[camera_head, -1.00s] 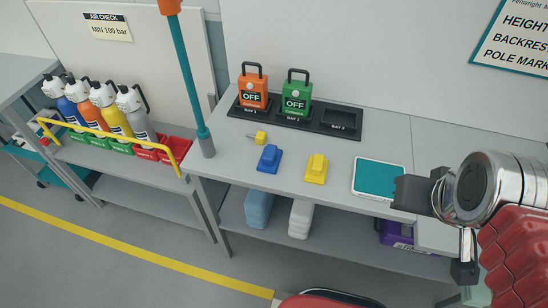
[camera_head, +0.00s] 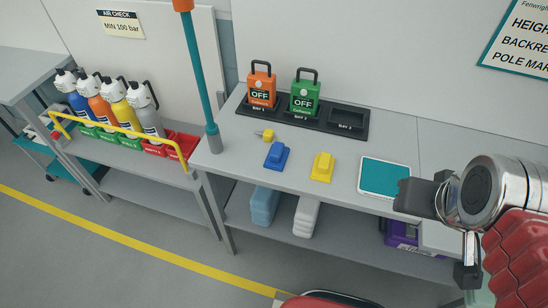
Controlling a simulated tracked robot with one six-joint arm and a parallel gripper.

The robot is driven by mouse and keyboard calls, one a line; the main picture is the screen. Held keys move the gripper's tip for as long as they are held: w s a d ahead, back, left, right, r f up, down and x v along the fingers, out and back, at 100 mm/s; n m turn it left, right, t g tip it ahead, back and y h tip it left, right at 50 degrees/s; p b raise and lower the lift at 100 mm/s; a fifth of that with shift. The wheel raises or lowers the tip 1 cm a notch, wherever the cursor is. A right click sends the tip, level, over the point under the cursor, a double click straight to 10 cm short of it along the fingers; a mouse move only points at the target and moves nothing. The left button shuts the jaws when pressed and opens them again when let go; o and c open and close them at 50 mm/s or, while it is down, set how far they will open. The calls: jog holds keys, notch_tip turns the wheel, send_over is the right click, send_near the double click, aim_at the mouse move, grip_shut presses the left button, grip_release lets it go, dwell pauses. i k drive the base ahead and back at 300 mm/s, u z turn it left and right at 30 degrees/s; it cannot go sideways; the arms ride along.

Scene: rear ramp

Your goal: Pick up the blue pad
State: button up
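A light blue pad (camera_head: 264,206) lies on the lower shelf under the bench, partly shaded by the bench top. A whitish pad (camera_head: 306,215) of similar shape lies to its right. On the bench top a stepped blue block (camera_head: 277,155) sits left of a like yellow block (camera_head: 322,167). My gripper (camera_head: 440,232) is at the right edge, in front of the bench's right part and well right of the light blue pad, touching none of these.
A teal-topped tablet (camera_head: 385,178) lies on the bench top, near my gripper in the picture. A dark rack (camera_head: 326,124) holds orange and green units. A teal pole (camera_head: 199,75) stands at the bench's left corner. A rack of bottles (camera_head: 110,103) is left.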

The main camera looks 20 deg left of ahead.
aim_at(276, 156)
jog(key=u, duration=0.35)
jog(key=k, duration=0.45)
jog(key=u, duration=1)
jog(key=k, duration=0.9)
jog(key=u, duration=0.75)
jog(key=i, duration=1)
jog(key=z, duration=0.45)
jog(key=i, duration=1.15)
jog(key=z, duration=0.55)
